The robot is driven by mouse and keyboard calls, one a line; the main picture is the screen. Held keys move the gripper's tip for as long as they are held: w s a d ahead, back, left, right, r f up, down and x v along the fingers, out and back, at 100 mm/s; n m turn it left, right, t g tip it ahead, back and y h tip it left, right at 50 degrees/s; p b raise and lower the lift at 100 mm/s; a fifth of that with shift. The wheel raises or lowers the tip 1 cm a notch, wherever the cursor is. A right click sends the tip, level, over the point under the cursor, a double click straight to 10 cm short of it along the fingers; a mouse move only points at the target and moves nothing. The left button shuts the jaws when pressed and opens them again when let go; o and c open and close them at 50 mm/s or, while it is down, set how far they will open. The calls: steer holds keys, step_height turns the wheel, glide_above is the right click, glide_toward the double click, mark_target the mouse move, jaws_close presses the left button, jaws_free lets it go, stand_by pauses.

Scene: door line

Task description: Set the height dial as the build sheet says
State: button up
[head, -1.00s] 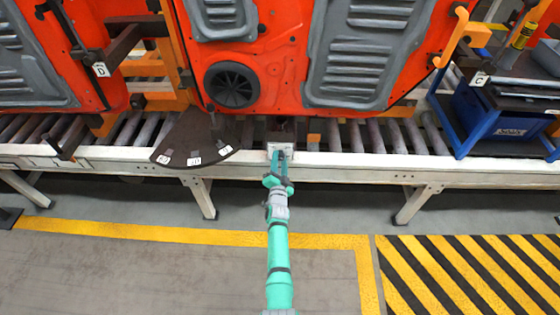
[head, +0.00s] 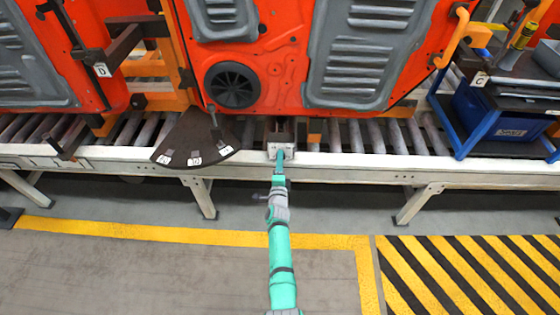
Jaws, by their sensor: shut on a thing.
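My gripper (head: 281,159) reaches up from the bottom middle to a small pale box (head: 284,148) on the near edge of the conveyor, below the orange-red door. It is shut on the height dial at the front of this box; the fingers hide the dial, and its setting cannot be read. The fingers now show nearly edge-on. No build sheet can be made out.
A dark fan-shaped plate (head: 195,139) with three white tags and an upright dark peg lies left of the box. The door (head: 283,80) stands behind. A blue rack (head: 490,115) stands at right. The floor in front is clear.

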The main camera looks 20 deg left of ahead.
steer(key=shift+w+d+r, duration=0.1)
steer(key=shift+w+d, duration=0.05)
steer(key=shift+d, duration=0.05)
stand_by(0.4)
steer(key=o, duration=1)
steer(key=shift+o, duration=0.2)
steer(key=shift+a, duration=0.1)
steer(key=v, duration=1.1)
